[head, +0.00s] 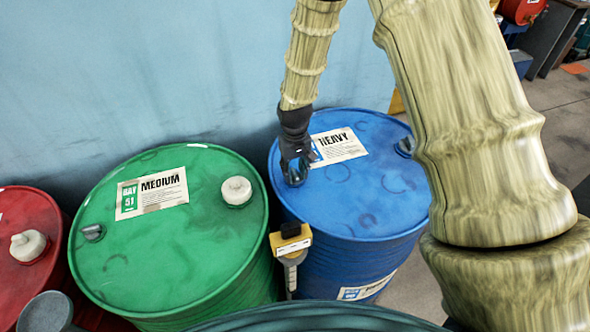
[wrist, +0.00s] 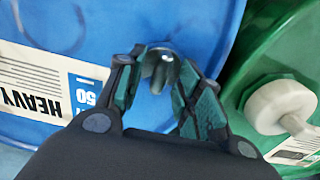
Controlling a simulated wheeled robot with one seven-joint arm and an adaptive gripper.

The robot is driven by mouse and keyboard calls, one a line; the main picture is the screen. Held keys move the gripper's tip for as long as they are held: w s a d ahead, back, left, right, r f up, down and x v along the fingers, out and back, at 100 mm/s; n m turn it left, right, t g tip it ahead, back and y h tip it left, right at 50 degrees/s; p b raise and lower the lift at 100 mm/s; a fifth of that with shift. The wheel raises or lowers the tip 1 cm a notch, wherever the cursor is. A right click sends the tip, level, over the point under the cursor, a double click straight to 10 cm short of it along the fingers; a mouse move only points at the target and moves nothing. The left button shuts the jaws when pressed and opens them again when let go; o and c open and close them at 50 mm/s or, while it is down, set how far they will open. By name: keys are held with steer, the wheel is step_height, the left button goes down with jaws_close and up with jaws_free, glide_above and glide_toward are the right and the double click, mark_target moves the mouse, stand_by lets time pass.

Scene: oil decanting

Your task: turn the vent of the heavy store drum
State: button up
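The heavy store drum (head: 385,190) is blue, with a white label reading HEAVY (head: 340,147) on its lid. My gripper (head: 294,177) points down at the left part of this lid, beside the label. In the wrist view my gripper (wrist: 158,70) has a finger on each side of a small grey metallic fitting (wrist: 158,78) on the blue lid, which looks like the vent. The fingers are close to it; I cannot tell whether they press on it. In the head view my gripper hides this fitting.
A grey plug (head: 405,146) sits at the right of the blue lid. The green MEDIUM drum (head: 165,250), with a white cap (head: 236,191), stands close on the left. A red drum (head: 25,225) is beyond it. A yellow and black device (head: 291,240) stands in front between green and blue.

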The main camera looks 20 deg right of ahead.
mark_target(296, 172)
step_height(296, 172, up, 12)
stand_by(0.6)
steer(key=shift+d, duration=0.1)
stand_by(0.4)
